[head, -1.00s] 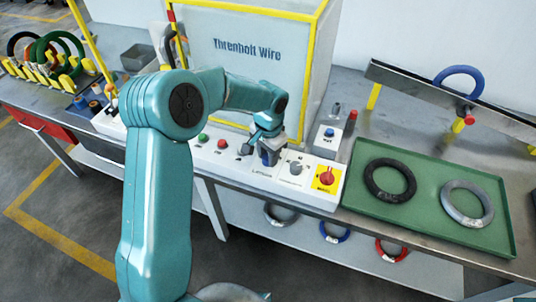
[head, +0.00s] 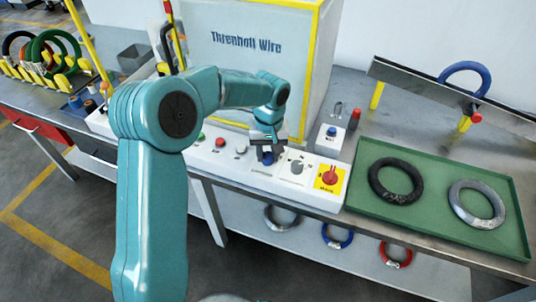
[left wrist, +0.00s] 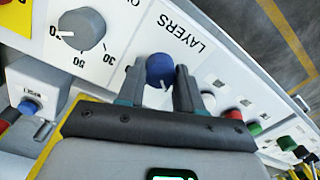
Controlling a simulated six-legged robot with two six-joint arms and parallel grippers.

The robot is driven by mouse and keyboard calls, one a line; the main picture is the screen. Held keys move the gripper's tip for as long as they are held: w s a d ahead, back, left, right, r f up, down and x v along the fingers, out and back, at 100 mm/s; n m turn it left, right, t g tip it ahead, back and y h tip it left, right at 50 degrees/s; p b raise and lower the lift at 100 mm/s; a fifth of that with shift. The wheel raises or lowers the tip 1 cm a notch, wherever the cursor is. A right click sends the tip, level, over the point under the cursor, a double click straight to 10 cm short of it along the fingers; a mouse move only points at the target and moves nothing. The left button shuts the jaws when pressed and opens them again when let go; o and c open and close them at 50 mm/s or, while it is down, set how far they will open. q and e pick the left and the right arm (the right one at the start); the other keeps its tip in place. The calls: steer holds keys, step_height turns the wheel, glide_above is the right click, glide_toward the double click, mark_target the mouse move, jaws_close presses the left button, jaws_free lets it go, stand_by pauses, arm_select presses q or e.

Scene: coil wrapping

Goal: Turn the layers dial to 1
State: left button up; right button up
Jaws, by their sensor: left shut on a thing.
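The layers dial is a blue knob on the white control panel, beneath my left gripper in the head view (head: 268,159). In the left wrist view the dial (left wrist: 160,67) sits between the two dark fingers, beside the printed word LAYERS. My left gripper (head: 266,151) is shut on it, with one finger on each side, as the left wrist view (left wrist: 157,80) shows. A white pointer mark shows on the knob's lower edge in that view. The dial's numbers are mostly hidden by the fingers. My right gripper is not in view.
A grey dial (head: 297,168) and a red switch on a yellow plate (head: 330,176) sit right of the blue dial. Green (head: 200,139) and red (head: 220,142) buttons sit left. A green tray (head: 428,228) with two coils lies farther right.

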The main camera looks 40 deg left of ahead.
mark_target(269, 156)
arm_select(q)
steer(key=shift+n, duration=0.8)
steer(key=o, duration=1)
steer(key=shift+s+d+r, duration=0.1)
steer(key=shift+s, duration=0.05)
steer(key=shift+o, duration=0.2)
step_height(269, 156, up, 16)
steer(key=p, duration=0.1)
steer(key=shift+w+r, duration=0.15)
steer(key=shift+w, duration=0.05)
steer(key=shift+s+d, duration=0.1)
